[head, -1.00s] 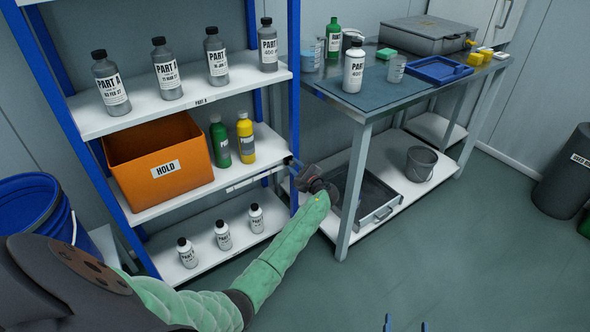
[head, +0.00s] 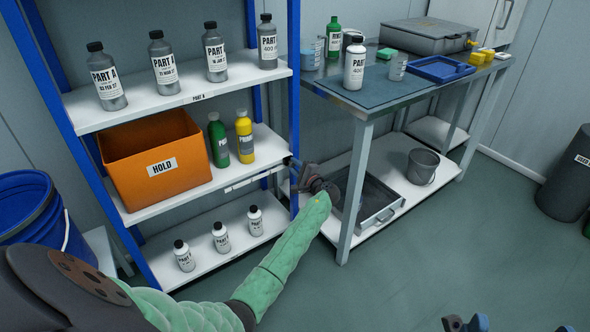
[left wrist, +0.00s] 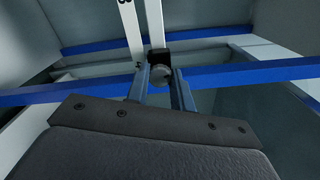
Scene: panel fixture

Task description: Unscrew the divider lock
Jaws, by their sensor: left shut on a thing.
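The divider lock is a round grey knob (left wrist: 161,75) on a small black block, in front of a pale upright strip in the left wrist view. My left gripper (left wrist: 162,88) has one finger on each side of the knob and is shut on it. In the head view my left gripper (head: 296,170) is at the right end of the middle shelf, beside the blue post; the knob is too small to make out there. Blue and dark parts of my right gripper (head: 466,323) show at the bottom edge; most of it is cut off.
The shelf rack (head: 190,93) holds grey bottles on top, an orange HOLD bin (head: 155,165) with green and yellow bottles in the middle, and small white bottles below. A workbench (head: 375,95) stands to the right, with an open grey drawer tray (head: 375,205) beneath.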

